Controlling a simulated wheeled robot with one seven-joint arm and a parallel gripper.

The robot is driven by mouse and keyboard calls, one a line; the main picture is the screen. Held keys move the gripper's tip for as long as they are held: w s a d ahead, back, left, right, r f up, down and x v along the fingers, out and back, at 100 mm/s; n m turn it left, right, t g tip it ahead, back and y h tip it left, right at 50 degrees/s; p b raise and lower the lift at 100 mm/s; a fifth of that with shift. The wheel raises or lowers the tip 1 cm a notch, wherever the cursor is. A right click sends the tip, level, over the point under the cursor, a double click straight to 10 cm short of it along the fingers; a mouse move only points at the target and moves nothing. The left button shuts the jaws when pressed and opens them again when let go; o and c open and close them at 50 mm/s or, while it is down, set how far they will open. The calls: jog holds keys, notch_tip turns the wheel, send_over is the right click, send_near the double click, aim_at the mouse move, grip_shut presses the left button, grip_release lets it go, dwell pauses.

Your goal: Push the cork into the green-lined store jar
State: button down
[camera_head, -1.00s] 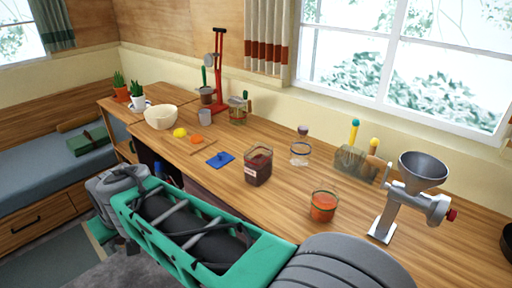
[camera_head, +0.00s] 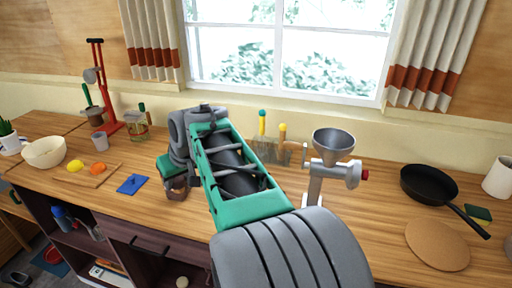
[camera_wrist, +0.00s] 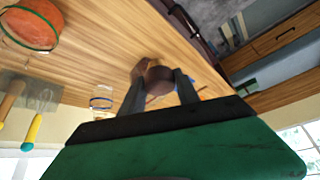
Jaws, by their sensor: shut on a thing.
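My gripper (camera_wrist: 160,74) is shut on a brown rounded thing that looks like the cork (camera_wrist: 158,80), held between its two dark fingers. In the head view my gripper (camera_head: 178,172) is over the counter, and the cork is hard to tell apart there. The green-lined jar (camera_wrist: 12,40) is at the upper left of the wrist view, with orange-red contents. It is apart from the cork, and my arm hides it in the head view.
A blue-lined glass jar (camera_wrist: 100,103) stands beyond my gripper. A dark-filled jar (camera_head: 177,195) shows under my gripper.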

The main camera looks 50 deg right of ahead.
jog(key=s+d+r, duration=0.1)
jog(key=s+d, duration=0.2)
jog(key=d, duration=0.4)
jog(key=s+d+r+m+h, duration=0.1)
jog(key=s+d+r, duration=0.15)
jog(key=d, duration=0.45)
jog(key=s+d, duration=0.3)
jog(key=d, duration=0.4)
notch_tip(320, 180, down, 6)
jog(key=b, duration=0.5)
jog(key=shift+s+b, duration=0.1)
jog(key=shift+b, duration=0.25)
jog(key=shift+s+r, duration=0.1)
jog(key=shift+s, duration=0.1)
jog(key=shift+a+f+b, duration=0.1)
jog(key=shift+f+b, duration=0.3)
jog(key=shift+f, duration=0.65)
dwell(0.5)
